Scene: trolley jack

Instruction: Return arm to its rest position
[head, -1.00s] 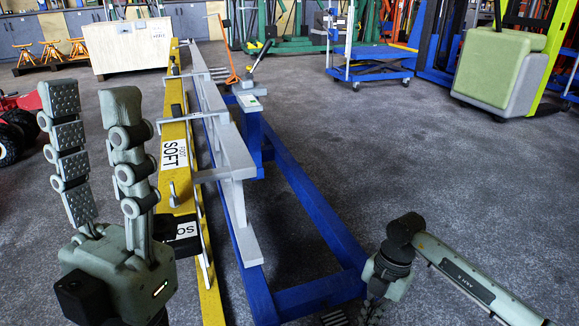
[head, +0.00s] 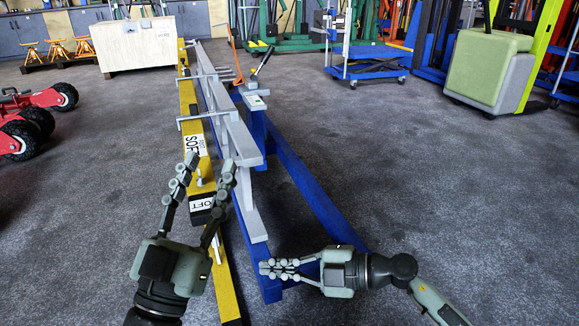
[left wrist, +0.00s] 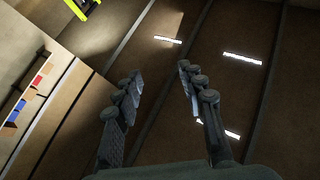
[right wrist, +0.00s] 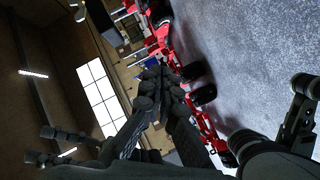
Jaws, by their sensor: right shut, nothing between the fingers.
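My left gripper (head: 207,166) is open and empty, with its fingers pointing up in front of the yellow beam. In the left wrist view its fingers (left wrist: 160,72) are spread, with only ceiling and wall behind them. My right gripper (head: 266,268) is shut and empty. It points left, low across the near end of the blue frame in the head view; contact cannot be told. The right wrist view shows its fingers (right wrist: 157,72) together, with a red wheeled machine behind. That red machine with black wheels (head: 40,98) stands at the left in the head view.
A yellow beam labelled SOFT (head: 188,100), a grey rail (head: 240,140) and a blue frame (head: 310,190) run away from me. A wooden crate (head: 138,48), blue trolley (head: 375,50) and green-and-grey block (head: 488,70) stand farther back. The floor at right is open.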

